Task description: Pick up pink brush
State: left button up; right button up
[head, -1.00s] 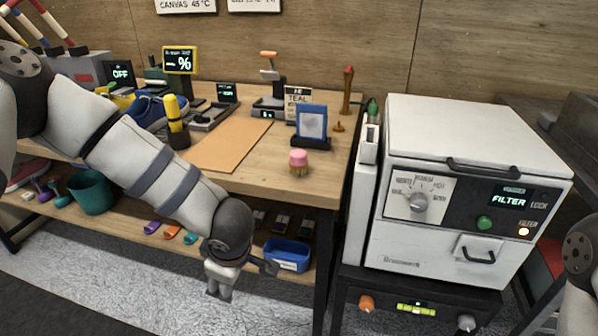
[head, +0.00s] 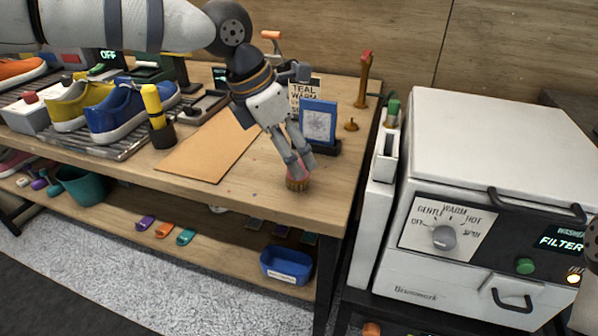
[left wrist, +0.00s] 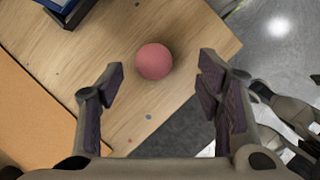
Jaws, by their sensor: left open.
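The pink brush (head: 297,182) stands on the wooden table near its front right edge, bristles down. In the left wrist view its round pink top (left wrist: 154,61) shows from above, ahead of and between the open fingers. My left gripper (head: 297,168) is open and points down at the brush from above, its fingertips close around the pink top in the head view. The fingers partly hide the top there. I cannot tell whether they touch it. The left gripper also shows in the left wrist view (left wrist: 160,85).
A blue framed stand (head: 319,122) is just behind the brush, with a wooden tool (head: 364,80) further back. A tan mat (head: 208,148) lies to the left. Sneakers (head: 118,112) sit on a rack further left. A white washer (head: 480,160) stands to the right.

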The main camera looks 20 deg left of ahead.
pick_arm(q)
jog(key=x, duration=0.4)
jog(key=shift+w+a+f, duration=0.15)
jog(key=shift+a+f, duration=0.15)
jog(key=shift+f, duration=0.1)
jog(key=shift+w+d+f, duration=0.15)
jog(key=shift+f, duration=0.25)
jog(key=c, duration=1.2)
jog(key=shift+c, duration=0.2)
jog(key=shift+r, duration=0.15)
